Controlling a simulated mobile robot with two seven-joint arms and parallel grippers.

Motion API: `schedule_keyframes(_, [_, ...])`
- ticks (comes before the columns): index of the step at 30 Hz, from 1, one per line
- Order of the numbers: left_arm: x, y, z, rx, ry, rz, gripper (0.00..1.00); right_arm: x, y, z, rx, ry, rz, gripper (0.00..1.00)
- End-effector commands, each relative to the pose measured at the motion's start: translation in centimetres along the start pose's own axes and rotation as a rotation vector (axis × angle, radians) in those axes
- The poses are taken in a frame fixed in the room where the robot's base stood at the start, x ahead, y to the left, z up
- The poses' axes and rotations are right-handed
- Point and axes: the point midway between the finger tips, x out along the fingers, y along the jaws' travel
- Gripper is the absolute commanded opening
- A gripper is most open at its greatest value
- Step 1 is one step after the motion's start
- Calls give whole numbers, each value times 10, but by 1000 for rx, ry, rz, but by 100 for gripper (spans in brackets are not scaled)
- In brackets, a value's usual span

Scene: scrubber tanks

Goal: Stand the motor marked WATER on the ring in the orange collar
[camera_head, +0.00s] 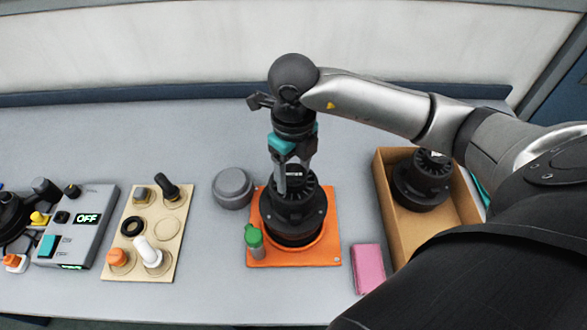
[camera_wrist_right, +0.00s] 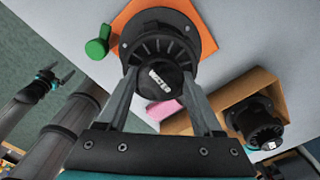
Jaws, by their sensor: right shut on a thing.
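The black finned motor marked WATER (camera_head: 293,208) is upright over the orange collar (camera_head: 325,255) in the head view. My right gripper (camera_head: 293,172) comes down from above and is shut on its narrow top. In the right wrist view, the right gripper's fingers (camera_wrist_right: 161,84) hold both sides of the labelled cap of the motor (camera_wrist_right: 160,45). The motor hides the ring, so I cannot tell whether its base rests on it. A green-capped grey piece (camera_head: 254,241) stands at the collar's front left. My left gripper (camera_wrist_right: 56,78) appears small in the wrist view, its jaws unclear.
A second black motor (camera_head: 422,178) sits in the cardboard box (camera_head: 383,190) at right. A pink block (camera_head: 369,268) lies between box and collar. A grey round lid (camera_head: 232,188) is behind left. A beige parts board (camera_head: 130,215) and a control box reading OFF (camera_head: 92,250) are further left.

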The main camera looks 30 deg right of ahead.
Motion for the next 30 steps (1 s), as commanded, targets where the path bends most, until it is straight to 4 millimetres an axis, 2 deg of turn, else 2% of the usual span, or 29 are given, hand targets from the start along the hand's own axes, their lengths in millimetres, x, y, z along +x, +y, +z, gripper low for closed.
schedule_keyframes(30, [6, 0, 0, -1, 1, -1, 100, 2, 0, 1, 1, -8, -1, 0])
